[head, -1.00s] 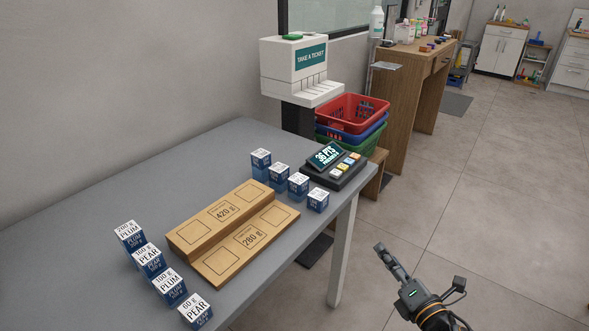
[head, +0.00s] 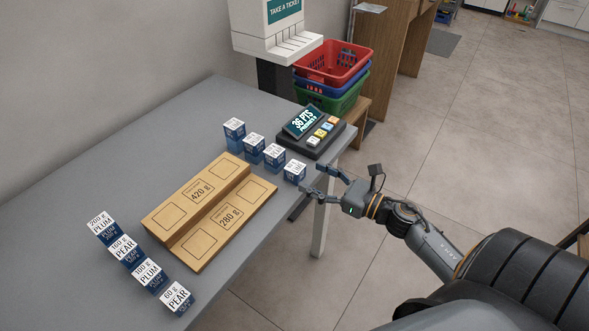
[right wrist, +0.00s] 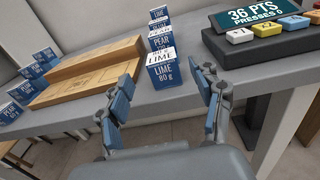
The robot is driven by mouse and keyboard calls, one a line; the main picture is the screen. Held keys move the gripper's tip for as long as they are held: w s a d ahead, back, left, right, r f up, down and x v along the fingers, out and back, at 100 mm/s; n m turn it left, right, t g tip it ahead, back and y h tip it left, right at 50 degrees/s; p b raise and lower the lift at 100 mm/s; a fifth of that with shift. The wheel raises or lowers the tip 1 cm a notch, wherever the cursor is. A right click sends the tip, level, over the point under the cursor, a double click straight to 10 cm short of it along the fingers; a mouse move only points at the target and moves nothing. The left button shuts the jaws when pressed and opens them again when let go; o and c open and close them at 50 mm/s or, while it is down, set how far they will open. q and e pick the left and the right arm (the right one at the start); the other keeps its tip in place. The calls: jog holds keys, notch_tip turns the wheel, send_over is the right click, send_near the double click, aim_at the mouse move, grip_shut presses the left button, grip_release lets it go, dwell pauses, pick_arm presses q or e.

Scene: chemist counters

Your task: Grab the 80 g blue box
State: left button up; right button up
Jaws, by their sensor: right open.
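The 80 g box (head: 294,172) is a small blue cube with a white top, nearest the table's right edge in the far row. In the right wrist view its front reads "LIME 80 g" (right wrist: 166,74). My right gripper (head: 317,180) is open and empty. It is just to the right of this box in the head view, its fingers pointing at it. In the right wrist view the box stands ahead, between the two finger lines and beyond the tips. It looks apart from the fingers. My left gripper is not in view.
More blue boxes, including a pear box (head: 274,155), stand close behind it in the row. A keypad console (head: 311,139) reading "36 PTS" stands beside the row. A wooden two-step board (head: 188,240) lies left, with another box row (head: 150,273) beyond. Stacked baskets (head: 333,60) stand behind.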

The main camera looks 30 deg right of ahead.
aim_at(302, 171)
jog(key=p+x, duration=0.1)
jog(key=x, duration=0.5)
jog(key=shift+d+r, duration=0.1)
jog(key=shift+d, duration=0.05)
jog(key=c, duration=1.3)
